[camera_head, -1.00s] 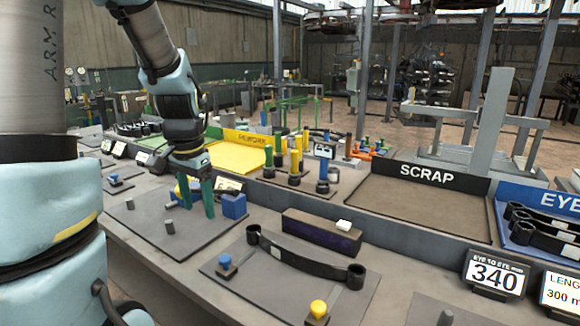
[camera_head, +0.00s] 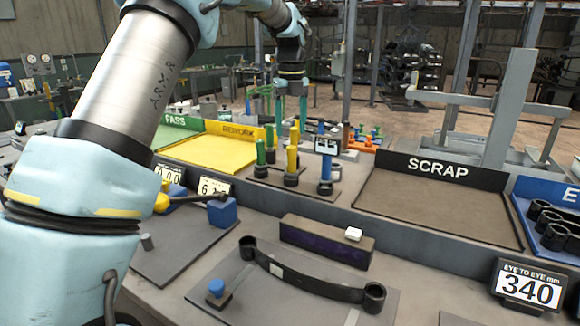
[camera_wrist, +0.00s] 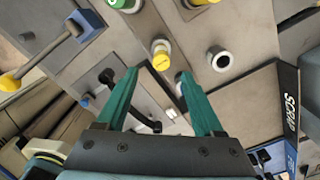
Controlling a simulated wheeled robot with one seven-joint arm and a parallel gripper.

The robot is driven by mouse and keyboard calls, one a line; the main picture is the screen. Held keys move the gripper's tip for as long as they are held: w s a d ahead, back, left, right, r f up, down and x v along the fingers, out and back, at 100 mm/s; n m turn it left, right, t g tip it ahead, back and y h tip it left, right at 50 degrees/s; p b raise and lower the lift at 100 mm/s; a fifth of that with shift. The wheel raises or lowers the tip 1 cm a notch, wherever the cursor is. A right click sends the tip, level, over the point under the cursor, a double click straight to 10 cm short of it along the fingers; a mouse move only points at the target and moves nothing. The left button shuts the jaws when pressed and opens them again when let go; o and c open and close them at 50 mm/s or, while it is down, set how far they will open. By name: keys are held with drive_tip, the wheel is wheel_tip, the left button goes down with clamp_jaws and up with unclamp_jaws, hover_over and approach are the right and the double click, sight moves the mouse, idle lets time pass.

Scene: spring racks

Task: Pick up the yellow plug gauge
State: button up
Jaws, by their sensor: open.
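Two yellow plug gauges stand upright on a grey plate among green and blue ones, the front one (camera_head: 292,160) and another (camera_head: 294,136) behind it. In the wrist view a round yellow top (camera_wrist: 161,58) shows just beyond my fingertips, roughly centred between them. My gripper (camera_head: 291,128) has two green fingers pointing down above the gauge group. The fingers also show in the wrist view (camera_wrist: 158,76), spread apart with no gauge held. I cannot tell exactly how high the tips are above the yellow top.
A green gauge (camera_head: 260,152) stands left of the front yellow one, and a blue gauge (camera_head: 325,172) stands right with a small display (camera_head: 326,145) by it. The yellow rework tray (camera_head: 215,153) lies left, the scrap tray (camera_head: 430,205) right.

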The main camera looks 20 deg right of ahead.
sight(291, 147)
wheel_tip(291, 147, down, 8)
drive_tip(key=p, duration=0.3)
drive_tip(key=shift+d+f, duration=0.1)
drive_tip(key=shift+f, duration=0.05)
drive_tip(key=shift+c, duration=0.3)
drive_tip(key=shift+w, duration=0.1)
clamp_jaws()
